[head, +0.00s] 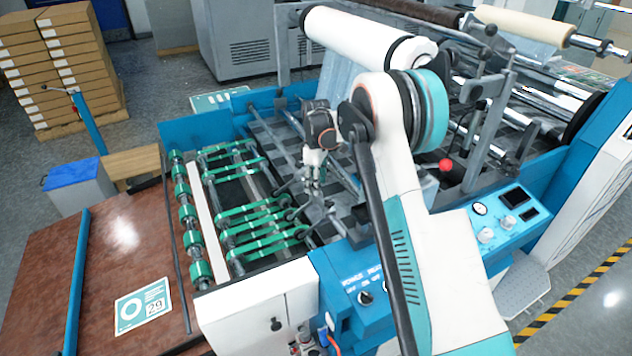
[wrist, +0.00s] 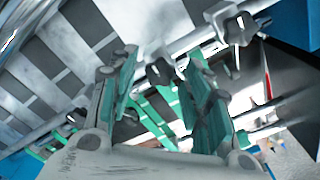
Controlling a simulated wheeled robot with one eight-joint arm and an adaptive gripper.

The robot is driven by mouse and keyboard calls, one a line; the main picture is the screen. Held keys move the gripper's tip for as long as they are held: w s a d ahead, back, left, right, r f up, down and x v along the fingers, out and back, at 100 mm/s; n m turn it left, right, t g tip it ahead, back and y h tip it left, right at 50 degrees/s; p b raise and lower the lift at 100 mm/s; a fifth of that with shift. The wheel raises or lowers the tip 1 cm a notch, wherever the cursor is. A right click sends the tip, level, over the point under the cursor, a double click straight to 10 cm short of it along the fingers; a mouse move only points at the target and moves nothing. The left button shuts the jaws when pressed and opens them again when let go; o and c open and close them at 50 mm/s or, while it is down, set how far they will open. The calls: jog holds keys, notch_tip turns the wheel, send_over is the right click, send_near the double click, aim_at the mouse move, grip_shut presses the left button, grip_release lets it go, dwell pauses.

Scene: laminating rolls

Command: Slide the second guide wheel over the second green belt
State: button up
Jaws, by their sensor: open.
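Several green belts (head: 252,213) run across the blue-framed machine, with some grouped at the front and others further back. Dark guide wheels (head: 286,200) sit near the belts' right ends. I cannot tell which wheel or belt counts as second. My gripper (head: 314,186) points down, just right of the belts' right ends. In the wrist view, my gripper (wrist: 162,82) has its two teal-and-grey fingers apart. A dark guide wheel (wrist: 159,71) on a metal shaft shows between them, with green belts (wrist: 150,112) beyond. I cannot tell whether a finger touches the wheel. Another guide wheel (wrist: 238,29) is at upper right.
A row of green rollers (head: 187,213) borders the brown table (head: 125,240) on the left. A white roll (head: 365,38) lies above the machine behind my arm. A control panel (head: 497,218) is at right. Metal shafts cross close around my gripper.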

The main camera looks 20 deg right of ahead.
grip_shut()
jog(key=shift+w+a, duration=0.2)
jog(key=shift+w, duration=0.95)
jog(key=shift+w+a, duration=0.2)
jog(key=shift+w, duration=0.9)
grip_release()
jog(key=shift+r, duration=0.15)
notch_tip(320, 180, up, 12)
